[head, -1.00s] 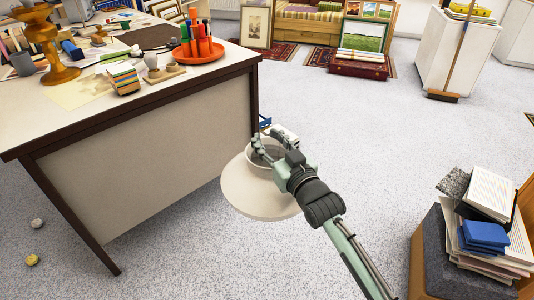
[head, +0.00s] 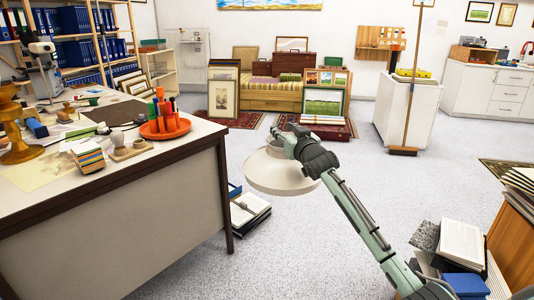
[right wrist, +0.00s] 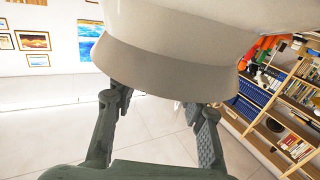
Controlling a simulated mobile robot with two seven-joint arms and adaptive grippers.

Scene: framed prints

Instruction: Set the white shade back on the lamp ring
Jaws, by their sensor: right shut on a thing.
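The white shade (head: 283,178) is a wide, pale shape in the head view, held in the air to the right of the desk. My right gripper (head: 282,143) is shut on it at its upper part, and the gripper hides some of it. In the right wrist view the shade (right wrist: 170,60) fills the top, with its grey band between my right gripper's fingers (right wrist: 158,110). I cannot make out a lamp ring in these frames. My left gripper is not in view.
The desk (head: 150,215) holds an orange tray (head: 165,131) of markers, a striped block (head: 88,158) and papers. Books (head: 248,210) lie on the floor by its corner. A box of books (head: 455,255) is at lower right. The floor between is open.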

